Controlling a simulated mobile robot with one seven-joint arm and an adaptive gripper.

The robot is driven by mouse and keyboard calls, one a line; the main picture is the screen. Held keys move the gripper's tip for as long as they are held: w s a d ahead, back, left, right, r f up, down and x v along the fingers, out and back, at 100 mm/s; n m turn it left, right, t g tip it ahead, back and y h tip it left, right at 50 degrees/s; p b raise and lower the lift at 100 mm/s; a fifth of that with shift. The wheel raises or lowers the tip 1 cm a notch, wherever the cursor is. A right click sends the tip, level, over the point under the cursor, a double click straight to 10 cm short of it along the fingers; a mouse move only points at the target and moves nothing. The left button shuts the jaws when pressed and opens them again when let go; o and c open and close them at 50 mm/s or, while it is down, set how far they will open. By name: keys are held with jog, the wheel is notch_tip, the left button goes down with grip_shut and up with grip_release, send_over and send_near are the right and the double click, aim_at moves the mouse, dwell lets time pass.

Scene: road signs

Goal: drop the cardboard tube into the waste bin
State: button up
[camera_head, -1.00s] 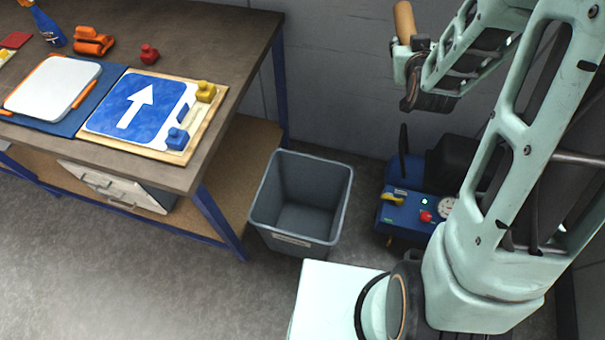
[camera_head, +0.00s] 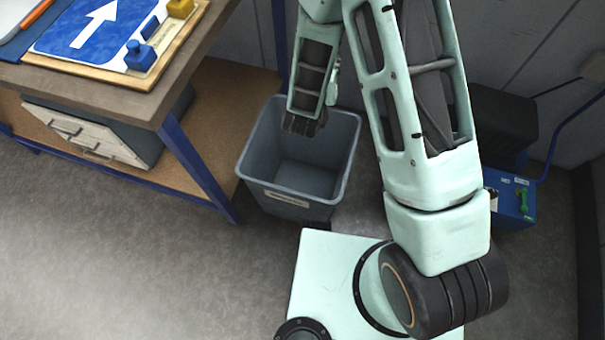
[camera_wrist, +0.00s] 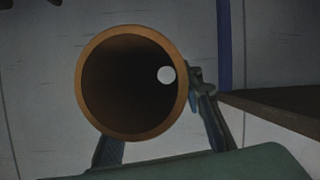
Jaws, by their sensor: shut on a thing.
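The cardboard tube (camera_wrist: 84,112) shows end-on in the wrist view as a brown ring with a dark hollow and a bright spot through it. My gripper (camera_wrist: 150,120) is shut on it, with a finger showing at its right and another below left. The tube cannot be made out in the head view, where my arm hides the grip. The grey waste bin (camera_head: 340,165) stands upright on the floor. The dark end of my arm appears over the bin's opening in the head view. The bin's visible inside looks empty.
The workbench (camera_head: 165,90) with a blue arrow sign (camera_head: 95,28) is left of the bin. Its blue leg (camera_head: 195,170) stands close to the bin. A blue machine (camera_head: 512,200) sits at the right, partly behind my arm. Floor is clear at lower left.

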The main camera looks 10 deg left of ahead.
jog(key=s+a+f+b, duration=0.1)
jog(key=s+f+b, duration=0.3)
jog(key=f, duration=0.5)
jog(key=s+a+f+b, duration=0.1)
jog(key=s+f+b, duration=0.3)
jog(key=f, duration=0.5)
jog(key=s+a+f+m+h+b, duration=0.1)
jog(key=s+a+f+b, duration=0.1)
jog(key=f+b, duration=0.6)
notch_tip(320, 180, down, 2)
jog(key=shift+s+f, duration=0.1)
jog(key=shift+s, duration=0.8)
jog(key=o, duration=1.3)
jog(key=v, duration=1.2)
